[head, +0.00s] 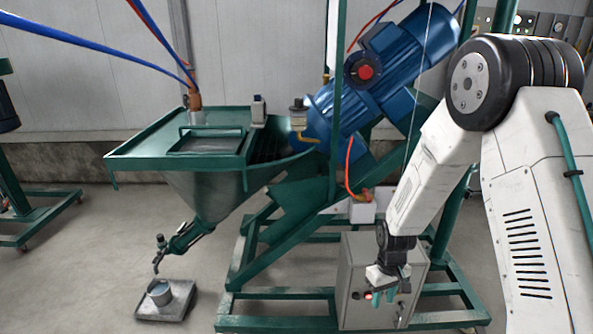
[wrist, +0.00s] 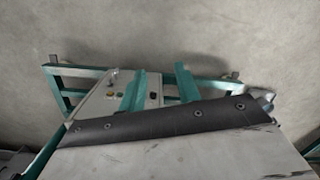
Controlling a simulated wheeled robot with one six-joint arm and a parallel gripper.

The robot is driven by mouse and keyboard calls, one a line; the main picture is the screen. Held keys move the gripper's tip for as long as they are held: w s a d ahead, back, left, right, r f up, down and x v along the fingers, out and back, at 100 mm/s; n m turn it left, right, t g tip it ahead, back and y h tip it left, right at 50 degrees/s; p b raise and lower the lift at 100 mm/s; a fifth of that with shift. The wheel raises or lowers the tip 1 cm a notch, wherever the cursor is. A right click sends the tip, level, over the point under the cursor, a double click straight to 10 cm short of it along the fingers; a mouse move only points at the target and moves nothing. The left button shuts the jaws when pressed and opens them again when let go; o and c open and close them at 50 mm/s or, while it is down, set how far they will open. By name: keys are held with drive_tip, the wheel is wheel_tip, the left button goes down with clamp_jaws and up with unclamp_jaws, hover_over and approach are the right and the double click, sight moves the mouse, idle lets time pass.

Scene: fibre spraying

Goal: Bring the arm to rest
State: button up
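My arm (head: 443,160) is white with a black joint and comes in from the right of the head view, its forearm sloping down to the left. My gripper (head: 383,299) hangs at its end, pointing down, in front of the grey control box (head: 352,252). In the wrist view, the two teal fingers of my gripper (wrist: 160,68) stand apart with nothing between them. I cannot tell how close the fingers are to the box.
A green-framed machine with a hopper (head: 205,190) and blue motors (head: 385,60) fills the middle. A cup (head: 160,292) stands on a small tray (head: 178,306) on the floor below its outlet. Hoses (head: 85,43) hang at upper left. The floor at left is mostly free.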

drive_tip(key=s+d+r+m+t, duration=0.1)
drive_tip(key=s+r+m, duration=0.1)
drive_tip(key=s+r, duration=1.2)
drive_tip(key=s+d+r+m+t, duration=0.1)
drive_tip(key=s+r, duration=1.3)
drive_tip(key=r, duration=0.7)
drive_tip(key=shift+s+d+r+m+t, duration=0.15)
drive_tip(key=shift+d+r+m+t, duration=0.15)
drive_tip(key=shift+d+r+m, duration=0.1)
